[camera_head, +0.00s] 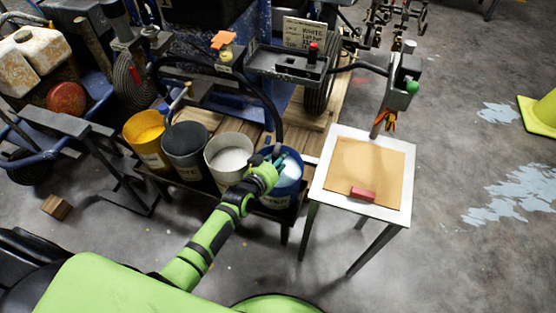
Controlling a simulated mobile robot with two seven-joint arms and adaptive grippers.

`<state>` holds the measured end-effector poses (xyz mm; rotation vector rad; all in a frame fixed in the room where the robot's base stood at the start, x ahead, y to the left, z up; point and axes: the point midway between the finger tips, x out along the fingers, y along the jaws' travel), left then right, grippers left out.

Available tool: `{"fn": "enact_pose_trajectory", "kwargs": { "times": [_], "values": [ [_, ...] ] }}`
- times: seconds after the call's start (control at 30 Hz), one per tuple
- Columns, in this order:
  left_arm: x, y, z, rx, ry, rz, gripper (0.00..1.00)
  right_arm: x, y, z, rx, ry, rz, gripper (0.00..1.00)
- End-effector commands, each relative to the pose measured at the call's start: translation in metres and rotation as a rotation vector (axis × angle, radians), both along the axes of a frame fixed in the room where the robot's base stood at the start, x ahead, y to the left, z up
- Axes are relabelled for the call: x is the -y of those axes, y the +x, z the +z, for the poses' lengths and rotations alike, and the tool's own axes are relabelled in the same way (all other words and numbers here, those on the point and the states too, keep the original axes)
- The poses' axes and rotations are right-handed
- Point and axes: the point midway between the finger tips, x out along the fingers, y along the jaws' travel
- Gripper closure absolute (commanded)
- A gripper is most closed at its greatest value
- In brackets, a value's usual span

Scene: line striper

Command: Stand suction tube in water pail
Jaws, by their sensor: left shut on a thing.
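A blue pail (292,187) stands at the right end of a row of pails, with pale contents showing inside. Lettering on its front is too small to read surely. The black suction tube (270,103) arcs over from the machine and comes down at the blue pail. My left gripper (277,160) is over the left side of this pail's mouth, shut on the tube's lower part. The gripper hides the tube's end, so I cannot tell how deep it reaches. My right gripper is not in view.
A yellow pail (146,153), a black pail (188,155) and a whitish pail (231,174) stand left of the blue one on a low rack. A white table (322,189) with a tan board (366,171) and red block (362,195) stands close right. Floor at the far right is mostly open.

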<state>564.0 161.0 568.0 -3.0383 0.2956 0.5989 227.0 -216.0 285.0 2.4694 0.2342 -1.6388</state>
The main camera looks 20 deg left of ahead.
Motion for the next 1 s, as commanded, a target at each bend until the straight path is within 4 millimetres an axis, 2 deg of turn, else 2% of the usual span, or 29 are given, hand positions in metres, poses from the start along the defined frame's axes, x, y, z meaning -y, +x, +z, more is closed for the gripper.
{"fn": "enact_pose_trajectory", "kwargs": {
  "times": [0.07, 0.1, 0.13, 0.17, 0.4, 0.63, 0.77, 1.0],
  "values": [
    [0.0, 0.002, 0.003, 0.006, 0.0, 0.001, 1.0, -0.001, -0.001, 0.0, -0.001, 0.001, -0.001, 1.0],
    [0.0, 0.002, 0.003, 0.006, 0.0, 0.001, 0.51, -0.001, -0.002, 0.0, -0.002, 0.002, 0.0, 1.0],
    [0.0, 0.001, 0.003, 0.006, 0.0, 0.001, 0.39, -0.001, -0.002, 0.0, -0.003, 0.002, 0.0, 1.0],
    [0.0, 0.001, 0.002, 0.006, 0.0, 0.001, 0.35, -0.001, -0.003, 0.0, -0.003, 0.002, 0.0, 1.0],
    [0.0, 0.001, 0.001, 0.002, 0.0, 0.0, 0.35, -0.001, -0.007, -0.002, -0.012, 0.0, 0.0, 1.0],
    [-0.002, -0.009, 0.002, -0.003, 0.0, 0.0, 0.35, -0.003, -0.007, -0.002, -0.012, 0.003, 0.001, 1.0],
    [-0.005, -0.026, 0.009, -0.001, 0.001, 0.0, 0.35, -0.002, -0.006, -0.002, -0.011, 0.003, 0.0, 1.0],
    [-0.014, -0.069, 0.028, 0.0, 0.001, 0.001, 0.35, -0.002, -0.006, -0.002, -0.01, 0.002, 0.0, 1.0]
  ]
}}
